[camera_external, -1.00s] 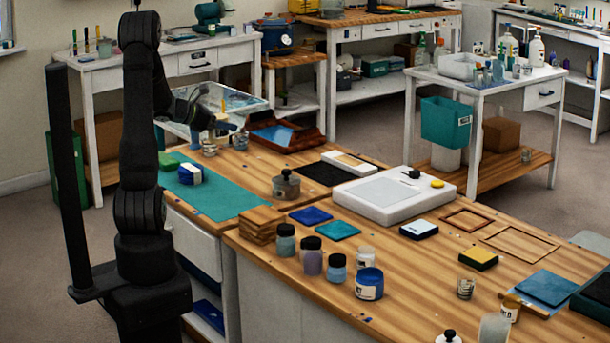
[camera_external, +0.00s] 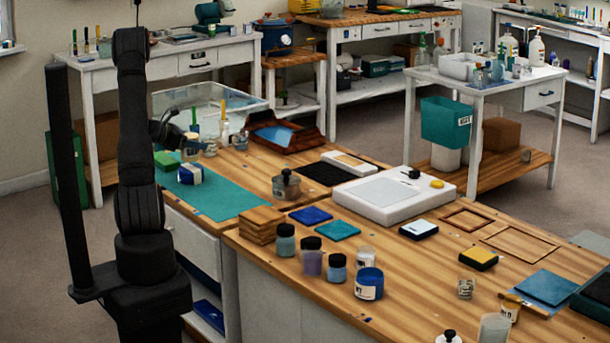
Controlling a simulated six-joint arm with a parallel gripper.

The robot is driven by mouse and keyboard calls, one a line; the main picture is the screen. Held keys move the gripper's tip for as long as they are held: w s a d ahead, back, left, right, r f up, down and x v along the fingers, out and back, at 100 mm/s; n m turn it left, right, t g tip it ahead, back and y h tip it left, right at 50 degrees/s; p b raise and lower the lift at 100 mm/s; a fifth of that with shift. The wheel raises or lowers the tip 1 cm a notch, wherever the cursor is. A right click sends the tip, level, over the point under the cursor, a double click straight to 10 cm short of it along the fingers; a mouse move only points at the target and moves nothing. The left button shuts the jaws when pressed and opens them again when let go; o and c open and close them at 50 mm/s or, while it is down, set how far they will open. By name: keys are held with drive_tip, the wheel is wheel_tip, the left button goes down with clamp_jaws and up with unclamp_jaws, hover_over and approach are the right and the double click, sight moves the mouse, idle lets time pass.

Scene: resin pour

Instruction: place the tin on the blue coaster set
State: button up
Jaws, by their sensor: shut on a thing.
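My gripper (camera_external: 187,143) is at the back left of the bench, above the far end of the teal mat. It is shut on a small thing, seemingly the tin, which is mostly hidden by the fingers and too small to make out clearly. The blue coaster set (camera_external: 310,215) looks like a flat dark blue square on the wooden bench, well to the right of and nearer than my gripper. Nothing lies on it.
A teal square (camera_external: 338,230) lies close beside the coasters. Wooden blocks (camera_external: 262,225), a lidded metal pot (camera_external: 286,184) and several jars (camera_external: 311,256) stand around them. A white board (camera_external: 392,193) lies to the right.

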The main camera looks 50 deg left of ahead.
drive_tip(key=shift+f, duration=1.3)
drive_tip(key=shift+f, duration=0.15)
drive_tip(key=o, duration=1.1)
drive_tip(key=shift+c, duration=0.2)
drive_tip(key=shift+r, duration=0.2)
drive_tip(key=v, duration=1.2)
drive_tip(key=shift+w+f, duration=0.1)
